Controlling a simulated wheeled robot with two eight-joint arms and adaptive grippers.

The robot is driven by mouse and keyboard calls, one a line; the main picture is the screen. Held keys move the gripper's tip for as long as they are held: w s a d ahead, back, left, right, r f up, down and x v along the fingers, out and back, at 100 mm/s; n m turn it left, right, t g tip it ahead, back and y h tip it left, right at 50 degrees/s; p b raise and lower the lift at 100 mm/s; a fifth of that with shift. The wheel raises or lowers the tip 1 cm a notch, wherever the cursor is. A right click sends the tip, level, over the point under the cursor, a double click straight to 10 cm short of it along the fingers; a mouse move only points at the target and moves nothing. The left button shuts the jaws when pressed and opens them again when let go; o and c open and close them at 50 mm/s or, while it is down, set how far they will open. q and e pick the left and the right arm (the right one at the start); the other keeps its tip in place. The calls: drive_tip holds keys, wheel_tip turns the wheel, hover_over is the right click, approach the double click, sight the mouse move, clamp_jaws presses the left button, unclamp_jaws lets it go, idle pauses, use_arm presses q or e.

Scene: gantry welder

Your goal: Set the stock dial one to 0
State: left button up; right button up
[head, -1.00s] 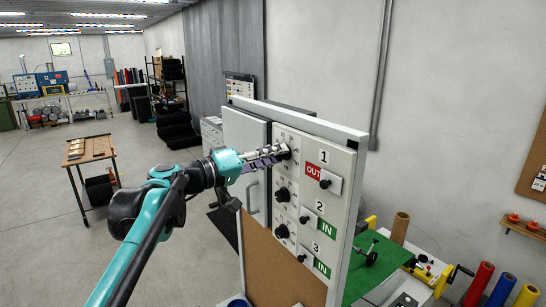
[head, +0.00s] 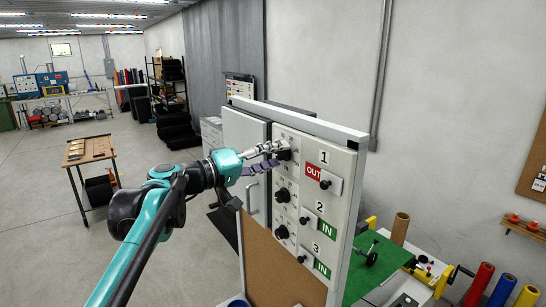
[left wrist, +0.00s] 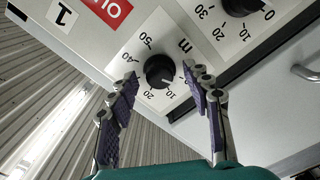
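The top stock dial (head: 285,154) is a black knob on a white scale plate, in the row of the number 1 and a red OUT sign (head: 313,171). In the left wrist view the knob (left wrist: 160,70) has marks 10, 20, 40 and 50 around it, seen turned; its exact setting is hard to read. My left gripper (head: 278,157) is open at the dial. In the left wrist view its two fingers (left wrist: 162,78) stand apart on either side of the knob; contact is not clear. My right gripper is out of view.
Two more dials (head: 282,195) sit below on the same panel (head: 330,235), with small knobs and green IN signs to the right. A cabinet door with a handle (head: 253,199) is left of the dials. A green-topped bench (head: 375,265) stands at the right.

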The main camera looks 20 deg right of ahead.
use_arm(q)
drive_tip(key=v, duration=1.2)
drive_tip(key=s+a+f+y+b, duration=0.1)
drive_tip(key=s+f+y+b, duration=0.3)
drive_tip(key=f, duration=0.6)
drive_tip(key=s+a+f+b, duration=0.1)
drive_tip(key=f+b, duration=0.5)
drive_tip(key=f, duration=0.4)
drive_tip(key=s+a+f+n+y+b, duration=0.1)
drive_tip(key=s+a+f+y+b, duration=0.3)
drive_tip(key=f, duration=1.4)
drive_tip(key=s+a+f+y+b, duration=0.4)
drive_tip(key=s+a+f+b, duration=0.3)
drive_tip(key=a+f+b, duration=0.3)
drive_tip(key=s+a+f+n+t+y+b, duration=0.1)
drive_tip(key=s+a+f+y+b, duration=0.4)
drive_tip(key=f+b, duration=0.8)
wheel_tip(320, 180, down, 15)
drive_tip(key=a, duration=0.2)
drive_tip(key=shift+s+a+n, duration=0.25)
drive_tip(key=shift+n, duration=0.05)
drive_tip(key=shift+r, duration=0.15)
